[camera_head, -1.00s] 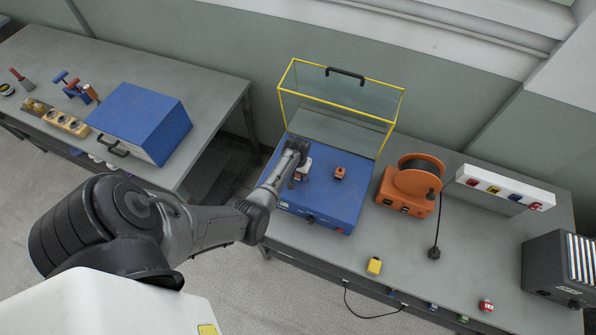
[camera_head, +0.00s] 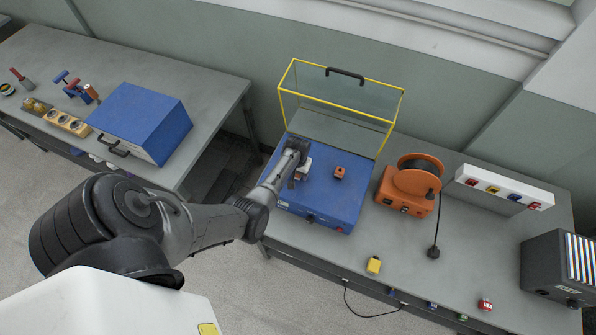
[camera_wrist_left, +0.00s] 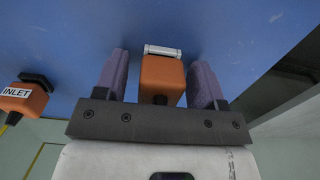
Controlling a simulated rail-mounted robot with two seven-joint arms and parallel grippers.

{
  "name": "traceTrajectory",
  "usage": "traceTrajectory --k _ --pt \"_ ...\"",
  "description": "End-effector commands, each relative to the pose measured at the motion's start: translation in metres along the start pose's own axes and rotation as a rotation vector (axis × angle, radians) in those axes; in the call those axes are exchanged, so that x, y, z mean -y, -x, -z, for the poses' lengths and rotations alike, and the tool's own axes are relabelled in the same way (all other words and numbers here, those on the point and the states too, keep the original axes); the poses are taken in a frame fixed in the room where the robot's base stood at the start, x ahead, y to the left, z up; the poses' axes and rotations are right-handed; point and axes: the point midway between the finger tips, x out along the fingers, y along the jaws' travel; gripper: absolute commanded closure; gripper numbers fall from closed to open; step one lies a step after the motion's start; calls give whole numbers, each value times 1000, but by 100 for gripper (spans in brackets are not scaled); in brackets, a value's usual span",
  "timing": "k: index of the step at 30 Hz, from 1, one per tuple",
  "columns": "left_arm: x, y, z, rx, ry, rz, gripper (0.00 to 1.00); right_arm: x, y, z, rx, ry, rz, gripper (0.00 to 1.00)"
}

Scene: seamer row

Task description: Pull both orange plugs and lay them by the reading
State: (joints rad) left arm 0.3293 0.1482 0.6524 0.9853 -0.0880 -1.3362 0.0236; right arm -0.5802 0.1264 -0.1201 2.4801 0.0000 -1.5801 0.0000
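An orange plug (camera_wrist_left: 161,79) with a pale metal bar at its far end sits at the blue box, between the two fingers of my left gripper (camera_wrist_left: 160,75). The fingers are open, with a gap on each side of the plug. In the head view my left gripper (camera_head: 299,168) is over the left part of the blue box (camera_head: 322,204) and mostly hides this plug. The other orange plug (camera_head: 340,173) is on the box to the right; in the left wrist view it (camera_wrist_left: 25,102) bears an INLET label. My right gripper is not in view. I cannot make out a reading.
A yellow-framed clear guard (camera_head: 340,101) stands up behind the blue box. Bench room is clear between these.

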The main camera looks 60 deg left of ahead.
Motion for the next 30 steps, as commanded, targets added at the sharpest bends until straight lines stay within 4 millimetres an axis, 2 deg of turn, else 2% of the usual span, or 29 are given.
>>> traceTrajectory --k 2,20,30 --pt "0 0 0 0 0 0 41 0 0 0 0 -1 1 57" --pt "0 0 0 0 0 0 98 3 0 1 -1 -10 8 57" --pt "0 5 0 0 0 0 100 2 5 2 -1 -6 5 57"
